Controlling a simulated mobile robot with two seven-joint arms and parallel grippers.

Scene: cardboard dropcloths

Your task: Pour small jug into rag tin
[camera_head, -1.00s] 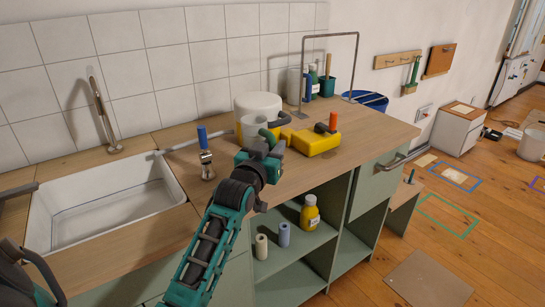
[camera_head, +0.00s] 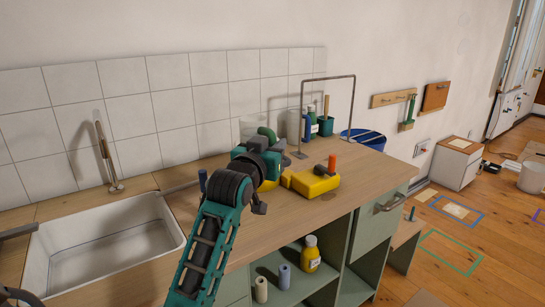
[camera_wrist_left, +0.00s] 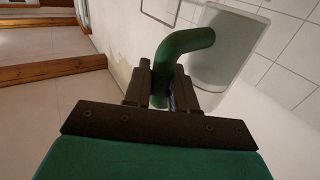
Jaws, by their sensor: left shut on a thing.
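My left gripper (camera_head: 264,150) is shut on the green handle (camera_head: 267,133) of the small jug (camera_head: 249,126), above the wooden counter. The jug has a pale, see-through body, partly hidden behind the gripper in the head view. In the left wrist view, the handle (camera_wrist_left: 178,50) runs between the two fingers, with the grey-white jug body (camera_wrist_left: 222,52) just beyond. I cannot tell its exact tilt or contents. I cannot make out the rag tin for certain; the gripper covers that part of the counter. My right gripper is not in view.
A thin metal frame (camera_head: 329,78), bottles and a green pot (camera_head: 326,125) are behind. A white sink (camera_head: 105,247) lies left. The counter's front right is clear.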

